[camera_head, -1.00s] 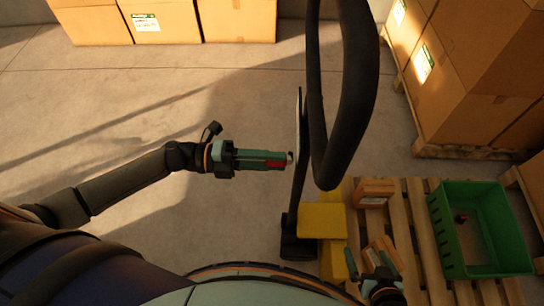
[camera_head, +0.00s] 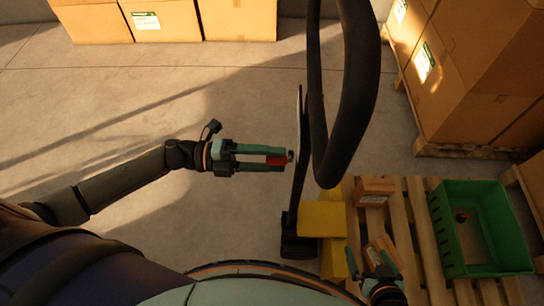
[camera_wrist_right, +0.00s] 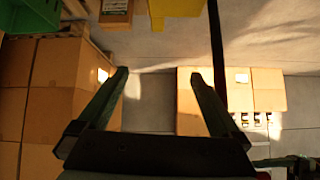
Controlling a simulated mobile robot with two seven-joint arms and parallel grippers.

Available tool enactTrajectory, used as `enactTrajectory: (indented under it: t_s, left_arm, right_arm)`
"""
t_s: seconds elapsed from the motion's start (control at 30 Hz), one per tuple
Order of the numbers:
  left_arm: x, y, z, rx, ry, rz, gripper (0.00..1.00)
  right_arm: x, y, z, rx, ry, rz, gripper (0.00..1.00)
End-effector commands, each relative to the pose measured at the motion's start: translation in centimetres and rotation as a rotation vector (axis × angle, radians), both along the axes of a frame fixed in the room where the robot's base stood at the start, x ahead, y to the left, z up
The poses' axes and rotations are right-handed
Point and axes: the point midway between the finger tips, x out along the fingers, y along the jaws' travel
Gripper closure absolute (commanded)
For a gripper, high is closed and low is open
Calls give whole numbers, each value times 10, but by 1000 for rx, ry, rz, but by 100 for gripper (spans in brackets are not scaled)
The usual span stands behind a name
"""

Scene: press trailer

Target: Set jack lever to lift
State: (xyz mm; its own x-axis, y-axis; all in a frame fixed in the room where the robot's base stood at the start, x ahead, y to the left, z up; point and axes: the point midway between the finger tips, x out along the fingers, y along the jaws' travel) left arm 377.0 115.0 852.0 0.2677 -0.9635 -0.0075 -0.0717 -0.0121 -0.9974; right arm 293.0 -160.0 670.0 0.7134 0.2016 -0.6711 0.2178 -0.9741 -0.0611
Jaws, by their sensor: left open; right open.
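My left gripper (camera_head: 280,158) is open beside the jack's black upright (camera_head: 299,150). A small red lever (camera_head: 277,160) with a dark tip shows between its two fingers. I cannot tell whether a finger touches it. A thick black loop (camera_head: 345,100) stands just right of the upright, and the yellow jack body (camera_head: 321,218) is below. My right gripper (camera_head: 367,254) is open and empty at the lower right. It also shows open in the right wrist view (camera_wrist_right: 160,75).
A small carton (camera_head: 374,190) lies on the wooden pallet (camera_head: 412,230), with a green crate (camera_head: 443,240) to its right. Stacked cartons (camera_head: 465,60) stand at the upper right, and more cartons (camera_head: 160,22) along the back. The floor left of the jack is clear.

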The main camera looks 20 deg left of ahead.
Motion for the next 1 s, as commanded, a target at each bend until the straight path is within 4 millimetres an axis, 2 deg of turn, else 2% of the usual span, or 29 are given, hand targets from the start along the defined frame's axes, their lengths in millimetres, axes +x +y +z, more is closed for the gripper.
enactTrajectory:
  t_s: [0.17, 0.4, 0.6, 0.77, 1.0]
  left_arm:
    - [-7, 23, -2, 5, 1, 2, 38]
    - [-21, 74, -3, 6, 4, 1, 38]
    - [-30, 106, -1, 5, 2, 1, 38]
    - [-33, 117, 0, 3, 1, 0, 38]
    - [-33, 119, 1, 1, -1, 0, 38]
  right_arm:
    - [-2, 0, -6, -1, 7, 1, 0]
    - [-4, 6, -12, 5, 19, 11, 0]
    - [-2, 9, -11, 10, 14, 16, 0]
    - [4, 9, -8, 10, 0, 17, 0]
    - [6, 9, -5, 11, -8, 17, 0]
